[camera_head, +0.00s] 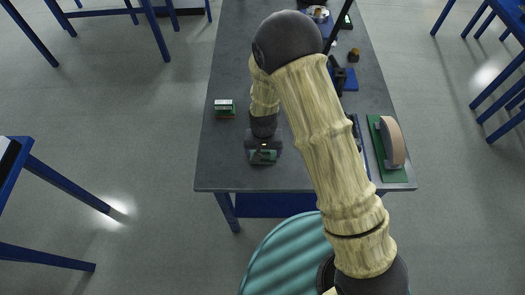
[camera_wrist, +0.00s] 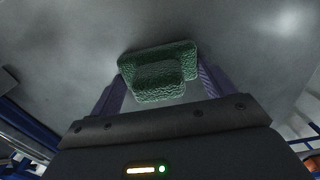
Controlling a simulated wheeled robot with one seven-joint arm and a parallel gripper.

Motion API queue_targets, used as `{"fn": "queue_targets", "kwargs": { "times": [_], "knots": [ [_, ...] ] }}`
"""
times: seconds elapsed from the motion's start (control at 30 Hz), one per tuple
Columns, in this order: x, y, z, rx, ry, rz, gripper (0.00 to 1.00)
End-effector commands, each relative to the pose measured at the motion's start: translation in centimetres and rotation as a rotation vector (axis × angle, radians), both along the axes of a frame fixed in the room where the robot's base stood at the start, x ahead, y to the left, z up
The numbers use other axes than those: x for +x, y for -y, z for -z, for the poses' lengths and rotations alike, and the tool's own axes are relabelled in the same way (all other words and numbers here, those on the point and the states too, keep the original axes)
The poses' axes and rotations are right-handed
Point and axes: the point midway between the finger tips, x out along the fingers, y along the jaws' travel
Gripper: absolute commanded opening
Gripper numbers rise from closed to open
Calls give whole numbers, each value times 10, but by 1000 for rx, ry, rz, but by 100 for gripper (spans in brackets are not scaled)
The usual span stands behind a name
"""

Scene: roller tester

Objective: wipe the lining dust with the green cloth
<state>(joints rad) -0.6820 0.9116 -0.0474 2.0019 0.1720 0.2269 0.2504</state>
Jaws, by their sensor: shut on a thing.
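My gripper (camera_head: 264,150) is over the near left part of the dark grey table (camera_head: 225,165), low by its front edge. In the wrist view its purple fingers (camera_wrist: 160,84) are shut on the green cloth (camera_wrist: 160,82), a thick, rough-textured folded pad. The cloth shows as a small dark green patch under the gripper in the head view. I cannot tell whether it touches the table. No lining dust can be made out; my gripper and arm hide part of the tabletop.
A small green and white block (camera_head: 225,107) lies near the left edge. A curved pinkish-brown piece (camera_head: 392,141) stands on a green mat (camera_head: 374,135) at the right. A blue-based fixture (camera_head: 349,79) and other parts stand farther back. The near left tabletop is mostly clear.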

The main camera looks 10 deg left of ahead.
Motion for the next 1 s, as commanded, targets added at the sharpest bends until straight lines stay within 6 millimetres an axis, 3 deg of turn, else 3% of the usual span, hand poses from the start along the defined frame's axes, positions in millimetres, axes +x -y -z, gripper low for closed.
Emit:
{"fn": "queue_targets", "kwargs": {
  "times": [0.37, 0.67, 1.0],
  "knots": [
    [2, 18, 1, -6, -5, 0, 63],
    [2, 16, 0, -5, -4, -2, 63],
    [-1, 1, -3, -4, -3, -2, 63]
  ]
}}
